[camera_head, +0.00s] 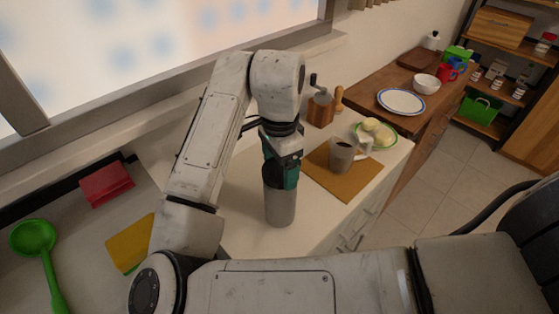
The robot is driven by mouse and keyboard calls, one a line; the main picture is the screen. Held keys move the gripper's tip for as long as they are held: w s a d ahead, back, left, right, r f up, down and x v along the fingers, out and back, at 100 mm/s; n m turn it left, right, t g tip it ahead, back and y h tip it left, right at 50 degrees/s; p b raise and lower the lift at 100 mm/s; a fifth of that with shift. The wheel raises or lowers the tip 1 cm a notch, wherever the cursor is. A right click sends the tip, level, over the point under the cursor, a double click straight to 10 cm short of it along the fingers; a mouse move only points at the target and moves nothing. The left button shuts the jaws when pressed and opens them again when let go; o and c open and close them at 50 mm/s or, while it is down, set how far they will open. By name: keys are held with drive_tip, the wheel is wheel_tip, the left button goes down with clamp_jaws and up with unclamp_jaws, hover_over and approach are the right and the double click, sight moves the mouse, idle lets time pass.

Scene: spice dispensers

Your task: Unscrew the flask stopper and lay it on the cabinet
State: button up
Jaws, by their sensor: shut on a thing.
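The grey flask (280,208) stands upright on the white top of the cabinet (325,214). Dark teal shows around the flask's upper end, below my wrist. My gripper (282,172) points down from above and is shut at the top of the flask, on the stopper. The stopper itself is mostly hidden by the gripper, so I cannot tell how far it is turned or whether it sits in the neck.
A cutting board (333,184) with a grey cup (341,156) lies right of the flask. Behind are a grinder (320,108) and a green-rimmed plate (387,142) with pale food. A green ladle (35,240) and yellow cloth (129,243) lie left. Bare cabinet top surrounds the flask's front.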

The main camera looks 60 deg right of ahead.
drive_tip(key=shift+r+n+p, duration=0.15)
drive_tip(key=shift+n+p, duration=2.55)
drive_tip(key=shift+n, duration=0.6)
drive_tip(key=shift+n+p, duration=0.3)
drive_tip(key=shift+n, duration=0.2)
drive_tip(key=shift+s+n+p, duration=0.1)
drive_tip(key=shift+n+p, duration=0.4)
drive_tip(key=shift+n, duration=0.9)
drive_tip(key=n, duration=0.5)
drive_tip(key=shift+n, duration=0.7)
